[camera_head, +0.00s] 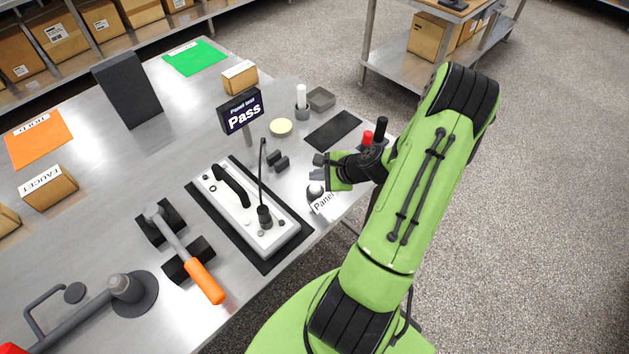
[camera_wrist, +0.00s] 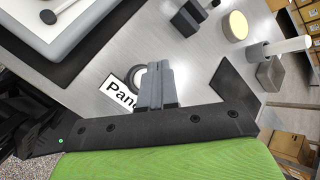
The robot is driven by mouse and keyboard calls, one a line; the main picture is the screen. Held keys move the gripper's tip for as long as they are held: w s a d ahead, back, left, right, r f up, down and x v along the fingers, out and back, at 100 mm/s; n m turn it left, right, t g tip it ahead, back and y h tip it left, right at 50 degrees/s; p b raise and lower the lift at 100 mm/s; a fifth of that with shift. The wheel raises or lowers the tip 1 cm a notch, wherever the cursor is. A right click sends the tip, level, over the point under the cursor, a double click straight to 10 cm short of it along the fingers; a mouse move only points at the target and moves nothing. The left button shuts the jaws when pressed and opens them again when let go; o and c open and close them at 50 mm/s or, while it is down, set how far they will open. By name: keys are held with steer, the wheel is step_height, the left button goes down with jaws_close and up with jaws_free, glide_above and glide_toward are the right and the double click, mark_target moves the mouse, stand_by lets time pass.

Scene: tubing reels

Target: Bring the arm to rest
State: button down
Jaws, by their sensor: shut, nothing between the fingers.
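My green arm reaches over the right edge of the metal table in the head view. My gripper (camera_head: 322,159) is above the table's right side, near the "Panel" label (camera_head: 323,203). In the wrist view my gripper (camera_wrist: 157,68) shows its two grey fingers together, with nothing between them. The label (camera_wrist: 120,94) lies on the table beside the fingers there, partly covered by them. A round knob-like part (camera_head: 315,190) stands beside the label and is partly hidden behind the fingers in the wrist view.
A white panel box (camera_head: 281,236) with a black handle stands on a black mat left of my gripper. A "Pass" sign (camera_head: 240,111), a pale yellow disc (camera_head: 281,127) and red and black posts (camera_head: 367,138) are nearby. An orange-handled tool (camera_head: 205,282) rests on black blocks.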

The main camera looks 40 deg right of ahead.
step_height(320, 180, up, 2)
steer(key=shift+r+p, duration=0.25)
steer(key=shift+p, duration=0.5)
steer(key=shift+f, duration=0.1)
steer(key=s+a+r+n+g+h, duration=0.1)
steer(key=a+r+n+g, duration=0.4)
steer(key=a+r+n, duration=0.95)
steer(key=s+a+r+n, duration=0.4)
steer(key=s+n, duration=0.1)
steer(key=s, duration=0.1)
steer(key=s+a+r+n+t+h+b, duration=0.1)
steer(key=s+a+r+n, duration=0.3)
steer(key=s, duration=0.3)
steer(key=shift+s+a+r+n+t, duration=0.3)
steer(key=shift+a+r+n, duration=0.1)
steer(key=shift+r+n, duration=0.1)
